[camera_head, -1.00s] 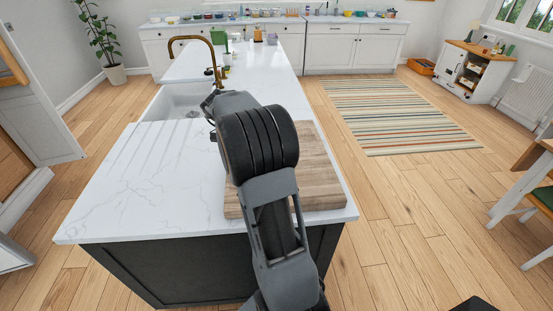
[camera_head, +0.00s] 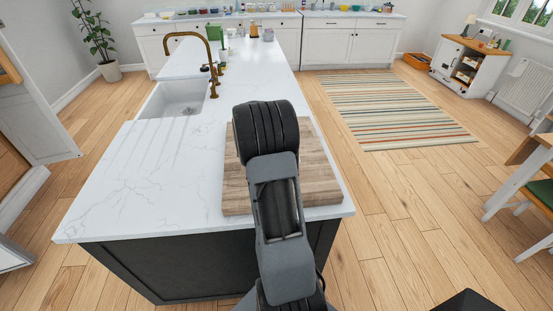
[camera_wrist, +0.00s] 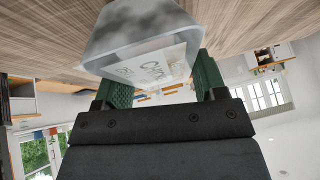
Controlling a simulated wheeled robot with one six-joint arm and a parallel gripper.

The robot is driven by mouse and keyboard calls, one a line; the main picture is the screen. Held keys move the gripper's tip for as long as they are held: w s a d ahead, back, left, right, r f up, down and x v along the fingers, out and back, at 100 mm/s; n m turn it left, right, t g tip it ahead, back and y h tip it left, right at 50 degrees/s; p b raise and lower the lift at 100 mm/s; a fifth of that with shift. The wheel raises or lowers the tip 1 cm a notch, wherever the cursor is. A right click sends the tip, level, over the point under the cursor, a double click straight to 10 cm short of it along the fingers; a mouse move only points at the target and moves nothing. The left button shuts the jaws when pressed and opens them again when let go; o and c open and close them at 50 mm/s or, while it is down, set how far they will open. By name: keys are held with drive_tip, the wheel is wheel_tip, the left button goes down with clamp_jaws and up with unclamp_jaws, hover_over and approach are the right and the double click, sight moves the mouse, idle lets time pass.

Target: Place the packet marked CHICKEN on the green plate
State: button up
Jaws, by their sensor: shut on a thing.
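In the wrist view my gripper (camera_wrist: 160,84) is shut on a pale grey-and-white packet (camera_wrist: 140,24), with a green pad on each side of it. The packet bears a white label with handwritten-looking letters; it seems to start with "C", but I cannot read it in full. A brown wood-grain surface lies behind the packet. In the head view my arm hides the gripper and the packet. I cannot make out a green plate in either view.
A wooden board (camera_head: 318,180) lies on the near end of the white island counter (camera_head: 140,185). A sink (camera_head: 178,98) with a brass tap (camera_head: 211,62) is at the left. Small items stand farther back. The counter's left front part is clear. A striped rug (camera_head: 390,108) lies right.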

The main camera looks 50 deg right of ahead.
drive_tip(key=shift+f, duration=0.25)
drive_tip(key=o, duration=0.9)
